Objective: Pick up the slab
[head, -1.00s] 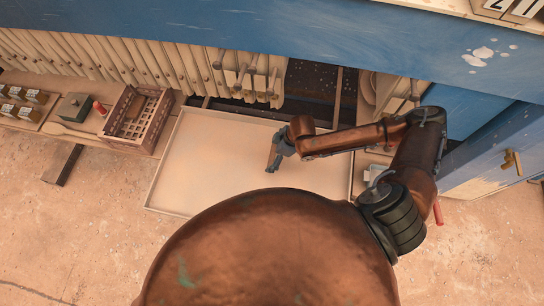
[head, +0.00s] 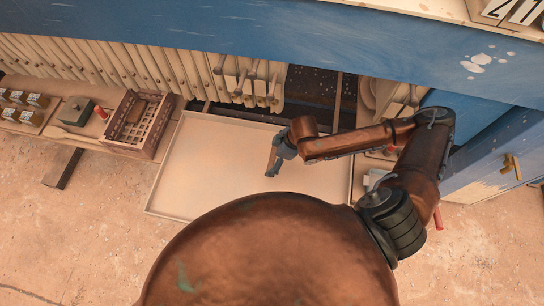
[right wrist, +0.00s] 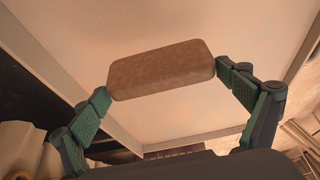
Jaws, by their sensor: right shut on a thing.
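The slab (right wrist: 160,70) is a brown block with rounded corners, seen in the right wrist view. My right gripper (right wrist: 164,82) has its two green fingers against the slab's opposite ends, shut on it. In the head view my right gripper (head: 279,158) is over the right part of a wide pale tray (head: 205,170), pointing down. The slab is hard to make out there, mostly hidden by the fingers. The pale tray surface fills the background behind the slab in the right wrist view. My left gripper is not in view.
A row of pale hanging plates (head: 130,62) stands behind the tray, with a dark gap to their right. A slatted crate (head: 133,124) sits on the bench left of the tray. A blue beam (head: 300,40) runs across above. The tray's left part is clear.

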